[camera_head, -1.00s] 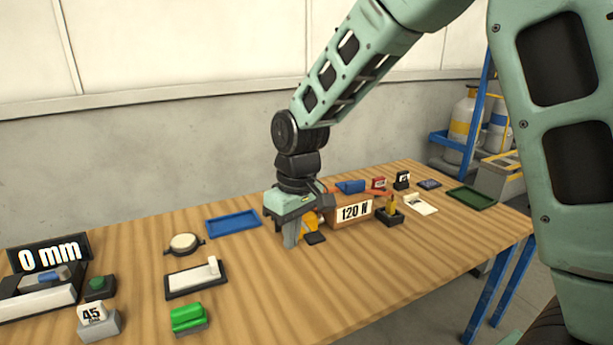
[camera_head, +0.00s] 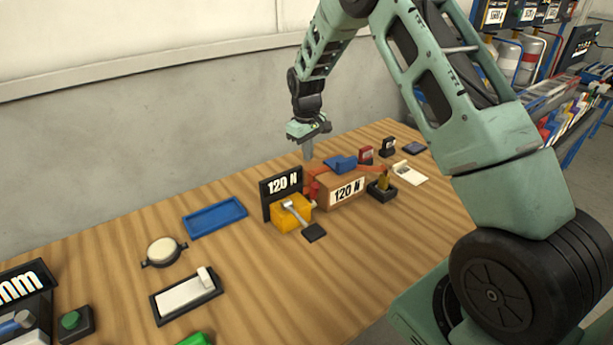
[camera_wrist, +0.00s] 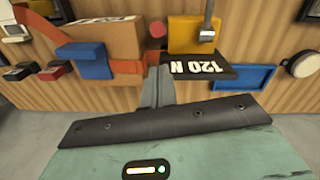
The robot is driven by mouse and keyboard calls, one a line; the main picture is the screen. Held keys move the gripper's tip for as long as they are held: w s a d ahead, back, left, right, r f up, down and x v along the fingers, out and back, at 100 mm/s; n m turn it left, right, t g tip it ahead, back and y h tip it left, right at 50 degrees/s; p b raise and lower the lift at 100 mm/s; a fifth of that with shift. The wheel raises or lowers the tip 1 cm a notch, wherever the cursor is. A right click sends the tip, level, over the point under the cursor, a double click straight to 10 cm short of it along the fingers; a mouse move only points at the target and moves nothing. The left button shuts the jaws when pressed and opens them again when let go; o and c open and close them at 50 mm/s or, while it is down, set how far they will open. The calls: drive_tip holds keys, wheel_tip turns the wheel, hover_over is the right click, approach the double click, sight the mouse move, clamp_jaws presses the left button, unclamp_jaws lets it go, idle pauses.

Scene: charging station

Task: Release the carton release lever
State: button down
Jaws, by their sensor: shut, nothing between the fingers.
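A brown carton (camera_head: 331,190) labelled 120 N stands on the wooden table, with an orange strap (camera_wrist: 127,69) and a blue piece (camera_head: 341,163) on it. Left of it, a yellow block (camera_head: 291,217) carries a metal lever (camera_head: 297,213), beside a black pad (camera_head: 314,232). No lever is labelled as the carton release. A black display (camera_head: 282,189) reading 120 N stands behind the yellow block. My gripper (camera_head: 308,155) is shut and empty, pointing down above the carton's back left. In the wrist view, its fingers (camera_wrist: 159,80) lie between the strap and the display.
A red knob (camera_head: 314,190) sits between yellow block and carton. A blue tray (camera_head: 215,217), a round white disc (camera_head: 163,251) and a white slider plate (camera_head: 187,294) lie left. A black holder (camera_head: 381,191) stands right of the carton.

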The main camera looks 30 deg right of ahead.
drive_tip(key=p, duration=0.4)
approach(314, 195)
drive_tip(key=w+f, duration=0.4)
drive_tip(key=f, duration=0.2)
drive_tip(key=shift+s+d, duration=0.2)
drive_tip(key=shift+d, duration=0.15)
drive_tip(key=shift+b, duration=0.55)
